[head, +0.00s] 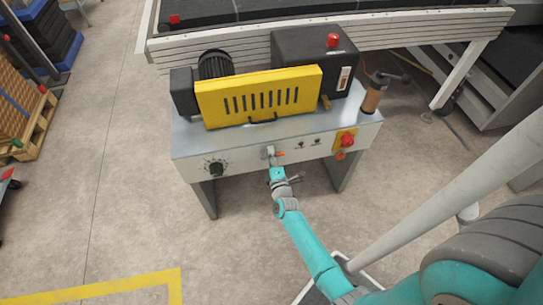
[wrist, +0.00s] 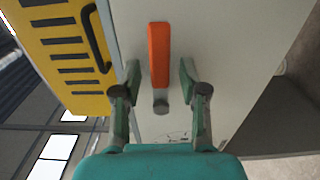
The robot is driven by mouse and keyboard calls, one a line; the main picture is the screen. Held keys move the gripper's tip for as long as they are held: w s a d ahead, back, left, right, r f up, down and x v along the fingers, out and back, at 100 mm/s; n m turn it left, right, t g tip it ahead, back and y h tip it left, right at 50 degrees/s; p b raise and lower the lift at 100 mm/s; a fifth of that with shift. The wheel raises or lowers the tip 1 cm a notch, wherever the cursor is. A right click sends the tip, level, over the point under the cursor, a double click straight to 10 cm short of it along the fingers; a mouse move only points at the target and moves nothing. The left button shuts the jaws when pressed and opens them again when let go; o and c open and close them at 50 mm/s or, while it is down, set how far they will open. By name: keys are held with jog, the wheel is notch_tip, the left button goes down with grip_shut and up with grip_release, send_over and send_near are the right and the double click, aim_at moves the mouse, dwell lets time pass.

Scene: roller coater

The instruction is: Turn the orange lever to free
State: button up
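The orange lever (wrist: 159,50) shows in the wrist view as a straight bar on the pale front panel, with a round grey piece (wrist: 160,106) at its near end. In the head view the lever (head: 280,154) is a small orange bar pointing right on the panel. My gripper (wrist: 160,74) is open, with one fingertip on each side of the lever's lower part and a gap visible on both sides. In the head view my gripper (head: 270,153) is at the panel beside the lever. Any marking for free is not readable.
The yellow slotted cover (head: 260,95) with a black handle (wrist: 95,38) is above the panel. A black dial (head: 216,168) is to the left, and a red knob on a yellow plate (head: 347,140) to the right.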

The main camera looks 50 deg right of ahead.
jog(key=v, duration=1.2)
jog(key=shift+s+a, duration=0.1)
dwell(0.4)
jog(key=s+a+r+m+t+y, duration=0.1)
jog(key=s+a+r+m+y, duration=0.25)
jog(key=s+a, duration=0.4)
jog(key=s+a+r+m+y, duration=0.2)
jog(key=s+a+r, duration=0.35)
jog(key=s, duration=0.35)
jog(key=s+a+r+m+y, duration=0.2)
jog(key=s+a+r+m, duration=0.1)
jog(key=s+r, duration=0.2)
jog(key=s+a+r+m+g+y, duration=0.1)
jog(key=s+a+r+m+y, duration=0.1)
jog(key=s+r, duration=0.4)
notch_tip(320, 180, up, 4)
jog(key=shift+s+a+r+m, duration=0.1)
jog(key=shift+s+a+m, duration=0.3)
jog(key=shift+a, duration=0.35)
jog(key=shift+w+y, duration=0.1)
jog(key=shift+y, duration=0.15)
